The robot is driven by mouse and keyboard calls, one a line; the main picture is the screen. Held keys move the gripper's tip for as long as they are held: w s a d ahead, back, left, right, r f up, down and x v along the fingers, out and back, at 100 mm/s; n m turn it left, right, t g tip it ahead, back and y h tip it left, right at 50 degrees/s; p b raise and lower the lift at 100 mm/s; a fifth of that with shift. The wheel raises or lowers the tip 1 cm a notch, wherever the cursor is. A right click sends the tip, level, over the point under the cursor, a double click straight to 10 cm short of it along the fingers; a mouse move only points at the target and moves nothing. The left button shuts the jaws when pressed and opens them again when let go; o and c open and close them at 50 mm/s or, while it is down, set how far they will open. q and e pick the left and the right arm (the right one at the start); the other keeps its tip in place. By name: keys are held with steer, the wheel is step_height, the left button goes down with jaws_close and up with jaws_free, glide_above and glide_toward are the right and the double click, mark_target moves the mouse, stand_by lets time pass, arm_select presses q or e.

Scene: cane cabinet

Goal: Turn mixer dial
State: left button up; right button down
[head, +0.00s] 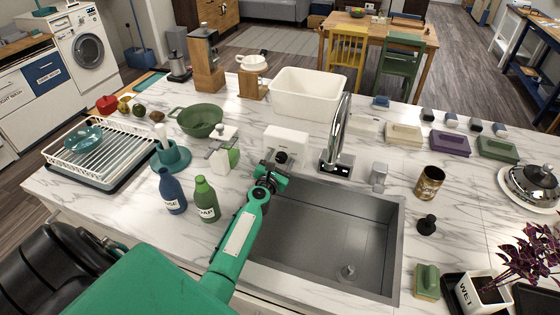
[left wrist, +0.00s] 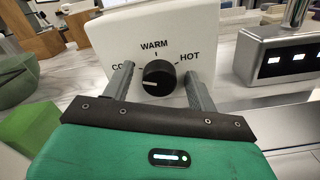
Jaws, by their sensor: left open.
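The mixer dial (left wrist: 158,78) is a round black knob with a white pointer line. It sits on the front of a white box (left wrist: 110,40) marked WARM at the top and HOT at the right; the left label is partly hidden. The pointer line lies toward the left side. In the head view the dial (head: 281,157) and its white box (head: 287,138) stand behind the sink. My left gripper (left wrist: 159,72) is open, one finger on each side of the dial. Contact cannot be told. It also shows in the head view (head: 273,170). My right gripper is not in view.
The sink (head: 325,235) lies right of my left arm, with a tall faucet (head: 340,130) behind it. A blue bottle (head: 172,190) and a green bottle (head: 206,199) stand left of the arm. A soap dispenser (head: 222,155) stands left of the white box.

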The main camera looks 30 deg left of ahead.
arm_select(q)
steer(key=c, duration=1)
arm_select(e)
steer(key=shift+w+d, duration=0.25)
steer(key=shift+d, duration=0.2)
arm_select(q)
steer(key=shift+m, duration=0.4)
steer(key=m, duration=0.2)
steer(key=shift+f+m, duration=0.1)
steer(key=shift+m, duration=0.3)
steer(key=m, duration=0.3)
steer(key=shift+d+m, duration=0.1)
steer(key=shift+m, duration=0.2)
steer(key=m, duration=0.3)
steer(key=shift+f, duration=0.1)
steer(key=shift+f+m, duration=0.1)
steer(key=shift+m, duration=1.7)
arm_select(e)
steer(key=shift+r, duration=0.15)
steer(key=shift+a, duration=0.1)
